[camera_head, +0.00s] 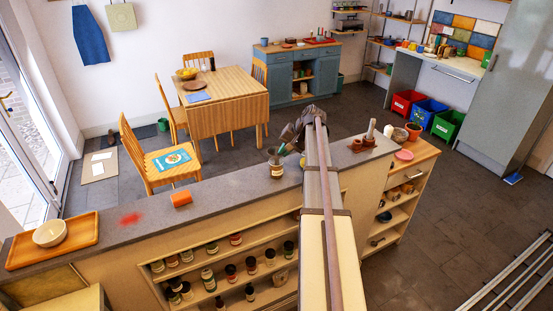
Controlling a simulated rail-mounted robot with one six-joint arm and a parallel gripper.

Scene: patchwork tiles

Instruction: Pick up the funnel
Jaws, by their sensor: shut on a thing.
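My arm reaches out over the grey counter top (235,191). My gripper (281,150) points down to the left at its far edge, with a teal patch near its tip. It is shut on a small dark grey thing (273,157) that looks like the funnel, just above or in the mouth of a labelled jar (277,171). At this size I cannot tell whether the funnel touches the jar. The fingers are too small to make out clearly.
A yellow thing (302,161) is close to my arm. Terracotta pots (369,141) stand to the right. The counter between block and jar is clear.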

